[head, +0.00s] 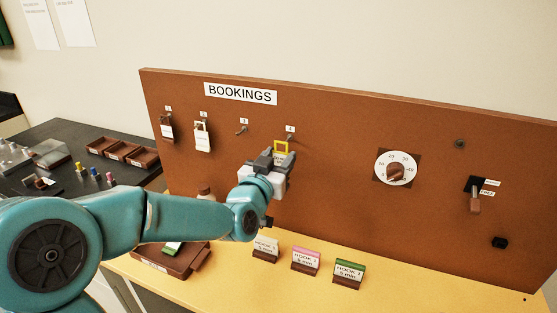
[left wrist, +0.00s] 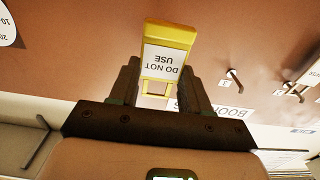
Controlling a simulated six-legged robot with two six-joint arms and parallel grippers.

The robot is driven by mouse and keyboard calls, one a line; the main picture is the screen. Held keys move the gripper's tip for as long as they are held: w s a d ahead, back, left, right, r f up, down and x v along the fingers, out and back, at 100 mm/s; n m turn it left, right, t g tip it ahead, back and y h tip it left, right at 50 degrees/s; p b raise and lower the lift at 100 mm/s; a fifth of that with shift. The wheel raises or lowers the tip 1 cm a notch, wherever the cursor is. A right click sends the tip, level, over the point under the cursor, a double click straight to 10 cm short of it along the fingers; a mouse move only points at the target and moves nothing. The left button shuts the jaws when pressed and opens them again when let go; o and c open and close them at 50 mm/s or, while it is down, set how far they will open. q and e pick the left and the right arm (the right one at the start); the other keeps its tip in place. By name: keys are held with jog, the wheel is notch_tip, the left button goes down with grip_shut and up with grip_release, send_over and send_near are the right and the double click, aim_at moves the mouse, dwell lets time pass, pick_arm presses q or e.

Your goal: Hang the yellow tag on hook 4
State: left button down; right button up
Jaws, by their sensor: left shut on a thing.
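The yellow tag reads "DO NOT USE" and appears upside down in the left wrist view (left wrist: 166,62). My left gripper (head: 274,161) is shut on it. In the head view only the tag's yellow open loop (head: 281,146) shows above the fingers; the rest is hidden by the gripper. Hook 4 (head: 290,138) is on the brown board under a small "4" label, just above and right of the loop in the picture. I cannot tell whether loop and hook touch. In the left wrist view hook 4 cannot be made out. My right gripper is not in view.
Hook 3 (head: 242,130) is bare. White tags hang on the two hooks left of it (head: 202,137). A dial (head: 396,168) and a lever (head: 475,200) are farther right. Several small card stands (head: 306,261) stand on the yellow table below.

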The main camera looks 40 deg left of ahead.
aim_at(280, 160)
pick_arm(q)
jog(key=shift+w, duration=0.15)
jog(key=shift+b+x, duration=0.35)
jog(key=shift+x, duration=1.55)
jog(key=shift+f, duration=0.1)
jog(key=shift+f+b, duration=0.45)
jog(key=shift+b, duration=0.3)
jog(key=shift+c, duration=2.2)
grip_release()
jog(key=shift+c, duration=0.3)
